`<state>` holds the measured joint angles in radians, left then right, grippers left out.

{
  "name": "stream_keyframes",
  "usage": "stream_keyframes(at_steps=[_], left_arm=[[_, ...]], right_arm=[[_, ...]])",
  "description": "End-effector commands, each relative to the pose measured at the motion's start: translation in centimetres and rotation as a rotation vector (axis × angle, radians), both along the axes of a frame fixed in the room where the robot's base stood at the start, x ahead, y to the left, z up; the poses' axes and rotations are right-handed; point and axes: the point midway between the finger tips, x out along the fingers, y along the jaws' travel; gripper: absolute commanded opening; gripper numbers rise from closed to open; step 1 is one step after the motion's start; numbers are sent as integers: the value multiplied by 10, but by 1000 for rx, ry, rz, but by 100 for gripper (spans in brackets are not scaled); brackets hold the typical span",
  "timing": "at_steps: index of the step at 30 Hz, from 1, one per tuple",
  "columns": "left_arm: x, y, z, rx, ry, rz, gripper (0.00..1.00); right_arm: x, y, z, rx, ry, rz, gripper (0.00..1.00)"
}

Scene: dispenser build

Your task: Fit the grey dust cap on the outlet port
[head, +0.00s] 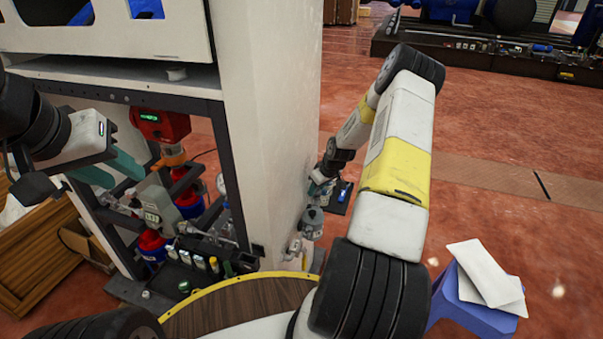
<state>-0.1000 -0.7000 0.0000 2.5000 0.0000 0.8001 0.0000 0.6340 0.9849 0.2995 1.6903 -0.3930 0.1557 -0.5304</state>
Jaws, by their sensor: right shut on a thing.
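My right gripper (317,189) is at the right side of the white cabinet (277,130), low down. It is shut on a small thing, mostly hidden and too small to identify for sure. Grey metal fittings (312,217) show just below it, close to the cabinet side. More fittings (296,247) stick out lower on that side. I cannot tell which of these is the outlet port, and I cannot make out the grey dust cap clearly. My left gripper (112,170) has teal fingers, spread apart and empty, in front of the open cabinet bay.
The bay holds a red device (160,124), blue-and-red canisters (189,203) and a black tray (185,265) of small parts. A wooden crate (38,250) stands left, a blue stool (470,305) right.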

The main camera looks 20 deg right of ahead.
Motion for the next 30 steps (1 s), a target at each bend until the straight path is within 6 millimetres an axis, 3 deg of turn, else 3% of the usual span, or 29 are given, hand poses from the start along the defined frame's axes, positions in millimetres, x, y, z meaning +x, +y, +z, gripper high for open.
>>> stream_keyframes(at_steps=[24, 25, 28, 30], left_arm=[[0, 0, 0, 0, 0, 0, 36], [0, 0, 0, 0, 0, 0, 36], [0, 0, 0, 0, 0, 0, 36], [0, 0, 0, 0, 0, 0, 36]], right_arm=[[0, 0, -7, 0, 0, 0, 0], [0, 0, -7, 0, 0, 0, 33], [0, 0, -7, 0, 0, 0, 52], [0, 1, -7, 0, 0, 1, 56]])
